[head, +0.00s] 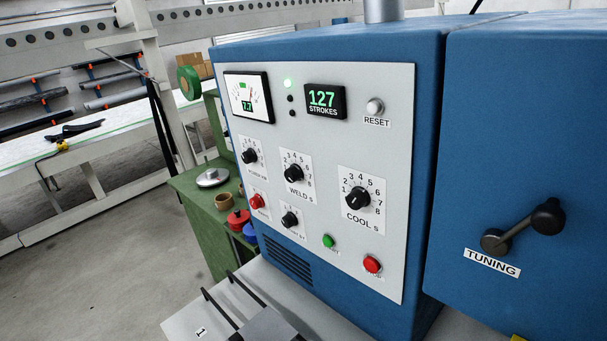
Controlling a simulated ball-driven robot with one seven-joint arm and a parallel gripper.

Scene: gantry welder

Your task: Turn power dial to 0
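The power dial (250,156) is a small black knob on a white number plate, at the upper left of the dials on the machine's light grey panel (330,130). Its label is small and seen at a slant, and reads like "POWER". Numbers run around the knob, but I cannot tell which one it points to. An analog meter (247,97) above it has a digital readout that looks like 7.7. My gripper is not in view, and nothing covers the power dial.
The WELD S dial (296,173) and COOL S dial (358,199) sit to the right. A red knob (257,201), a lower dial (290,219), green button (328,241) and red button (373,264) are below. A TUNING crank (524,225) juts out at right. A green bench (200,205) stands left.

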